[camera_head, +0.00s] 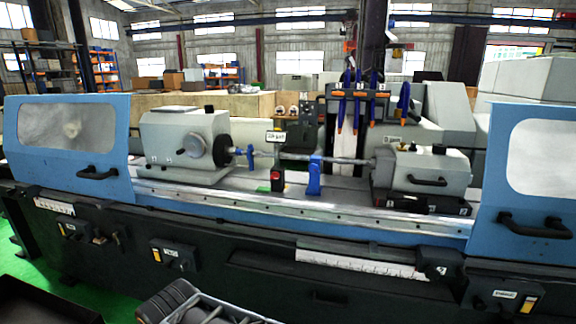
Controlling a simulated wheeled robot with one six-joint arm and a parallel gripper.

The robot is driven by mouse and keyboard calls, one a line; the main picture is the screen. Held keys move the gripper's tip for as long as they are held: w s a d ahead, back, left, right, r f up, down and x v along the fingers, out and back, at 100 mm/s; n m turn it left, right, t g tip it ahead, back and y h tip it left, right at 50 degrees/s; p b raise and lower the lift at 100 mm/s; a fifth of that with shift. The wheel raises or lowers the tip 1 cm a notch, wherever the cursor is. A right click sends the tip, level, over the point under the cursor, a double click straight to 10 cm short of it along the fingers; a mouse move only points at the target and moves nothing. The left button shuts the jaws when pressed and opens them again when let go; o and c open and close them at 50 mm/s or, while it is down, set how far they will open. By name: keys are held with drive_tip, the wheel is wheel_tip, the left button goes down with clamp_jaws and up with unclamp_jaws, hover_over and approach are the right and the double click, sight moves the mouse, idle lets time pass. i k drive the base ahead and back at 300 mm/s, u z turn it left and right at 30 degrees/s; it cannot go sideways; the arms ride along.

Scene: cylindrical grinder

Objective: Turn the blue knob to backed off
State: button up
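The cylindrical grinder (300,205) spans the view. A blue upright support (314,176) stands on its bed under the thin horizontal workpiece (340,160). A smaller blue part (250,155) sits at the workpiece's left end, beside the headstock (185,138). I cannot tell which blue part, if either, is the blue knob, and no setting can be read. The tailstock (430,170) holds the right end. My gripper's fingertips are not visible. A dark ribbed shape at the bottom edge may be part of my arm.
Blue sliding doors with windows (65,140) (530,165) stand open at both sides, with black handles. A small black-and-red block (277,180) is left of the support. Dark control boxes (175,257) project from the front panel.

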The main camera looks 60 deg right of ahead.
sight(313, 168)
drive_tip(key=z, duration=0.2)
drive_tip(key=i, duration=0.85)
drive_tip(key=z, duration=1.15)
drive_tip(key=i, duration=0.8)
drive_tip(key=z, duration=0.7)
